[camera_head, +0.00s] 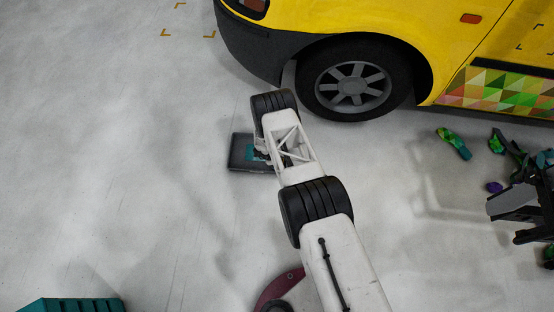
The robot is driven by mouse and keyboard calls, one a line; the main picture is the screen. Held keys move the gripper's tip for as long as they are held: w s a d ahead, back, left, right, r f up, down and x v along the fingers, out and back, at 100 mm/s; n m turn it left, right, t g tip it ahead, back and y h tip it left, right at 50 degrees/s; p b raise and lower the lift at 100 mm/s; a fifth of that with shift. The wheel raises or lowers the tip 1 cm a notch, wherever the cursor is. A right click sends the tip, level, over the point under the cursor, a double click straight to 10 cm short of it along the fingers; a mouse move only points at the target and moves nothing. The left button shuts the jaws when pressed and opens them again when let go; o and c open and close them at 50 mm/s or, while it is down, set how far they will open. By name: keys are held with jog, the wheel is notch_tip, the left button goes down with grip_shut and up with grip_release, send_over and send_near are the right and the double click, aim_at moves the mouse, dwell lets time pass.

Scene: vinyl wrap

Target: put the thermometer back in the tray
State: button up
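My gripper (261,152) is at the end of the arm, over or beside the right side of this object. Only a small whitish part of it shows below the wrist, and its fingers are too small and hidden to tell open from shut. I cannot make out the thermometer; it may be hidden by my arm or too small to see.
A yellow van (440,30) with a black front wheel (352,82) stands close beyond my wrist. Green wrap-like scraps (454,143) and a dark machine (520,205) are at right. A teal crate (70,305) is at bottom left. The left floor is clear.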

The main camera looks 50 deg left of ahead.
jog(key=shift+f, duration=0.1)
dwell(0.3)
jog(key=o, duration=0.8)
jog(key=v, duration=1.2)
jog(key=shift+w, duration=0.1)
dwell(1.1)
